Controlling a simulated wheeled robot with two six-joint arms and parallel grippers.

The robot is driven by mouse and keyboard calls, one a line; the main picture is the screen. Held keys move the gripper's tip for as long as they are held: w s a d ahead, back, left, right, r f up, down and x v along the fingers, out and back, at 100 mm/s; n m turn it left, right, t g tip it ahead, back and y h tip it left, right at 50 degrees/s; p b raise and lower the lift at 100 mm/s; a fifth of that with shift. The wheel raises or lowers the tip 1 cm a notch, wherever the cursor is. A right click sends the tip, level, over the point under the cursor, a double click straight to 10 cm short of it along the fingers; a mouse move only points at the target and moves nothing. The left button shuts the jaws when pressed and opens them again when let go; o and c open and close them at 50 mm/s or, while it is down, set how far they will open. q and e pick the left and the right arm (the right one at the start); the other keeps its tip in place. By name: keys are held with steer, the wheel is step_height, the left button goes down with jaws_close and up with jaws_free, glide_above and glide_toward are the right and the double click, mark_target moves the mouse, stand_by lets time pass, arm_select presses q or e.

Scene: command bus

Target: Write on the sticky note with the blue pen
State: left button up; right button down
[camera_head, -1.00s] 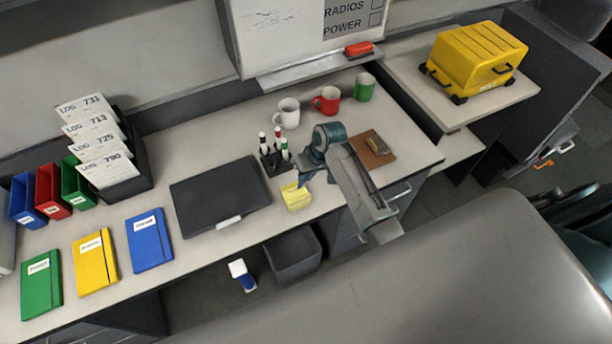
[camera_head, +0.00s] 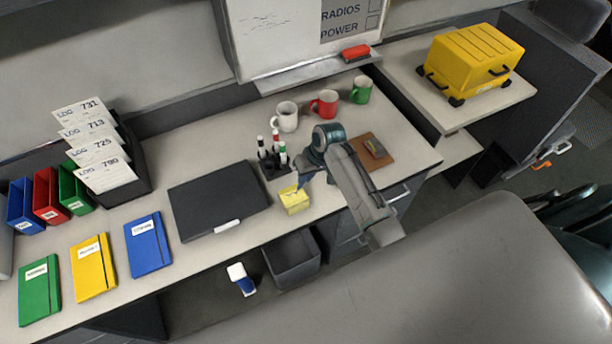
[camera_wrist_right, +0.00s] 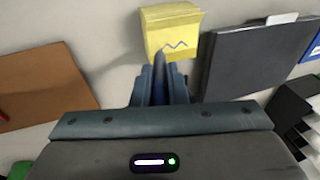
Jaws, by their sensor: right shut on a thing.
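The yellow sticky note pad (camera_head: 293,202) lies near the front edge of the desk, right of the black folder. It also shows in the right wrist view (camera_wrist_right: 172,22), with a short blue zigzag line on its top sheet. My left gripper is not in view.
A pen holder (camera_head: 275,168) with several markers stands just behind the pad. The black folder (camera_head: 218,200) lies to its left. A brown board (camera_head: 372,152) lies to the right, with three mugs behind. A dark bin (camera_head: 292,258) is below the desk edge.

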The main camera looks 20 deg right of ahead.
steer(key=shift+r, duration=3.3)
